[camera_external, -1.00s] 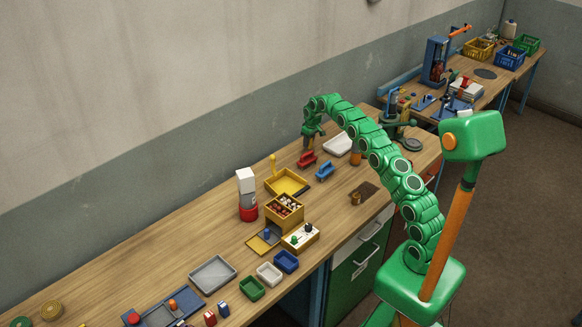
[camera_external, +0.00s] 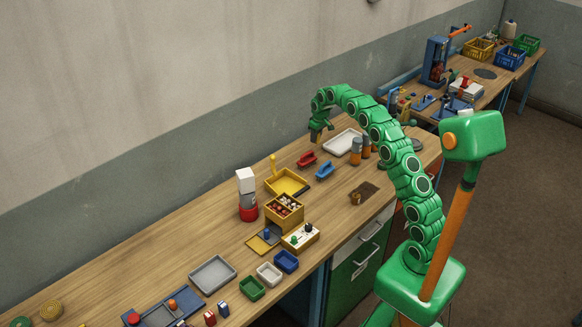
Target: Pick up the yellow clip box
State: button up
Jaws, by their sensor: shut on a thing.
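My gripper (camera_external: 318,136) hangs from the bent end of my green arm, over the back part of the long wooden bench. It is shut, and a small yellowish thing, taken to be the yellow clip box (camera_external: 315,139), shows at its fingertips. The fingers and the small size hide most of its shape. It appears held above the bench top, left of the white tray (camera_external: 342,142). A red item (camera_external: 307,160) and a blue item (camera_external: 325,170) lie on the bench below.
A yellow tray (camera_external: 288,183), a divided wooden box (camera_external: 284,210) and a red-white bottle (camera_external: 247,194) stand nearer. Orange-grey cylinders (camera_external: 356,151) stand right of my gripper, close to my arm.

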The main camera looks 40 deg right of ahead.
jog(key=s+a+r, duration=0.1)
jog(key=s+r, duration=0.2)
jog(key=s, duration=0.4)
jog(key=shift+s+a+r, duration=0.25)
jog(key=shift+a, duration=0.1)
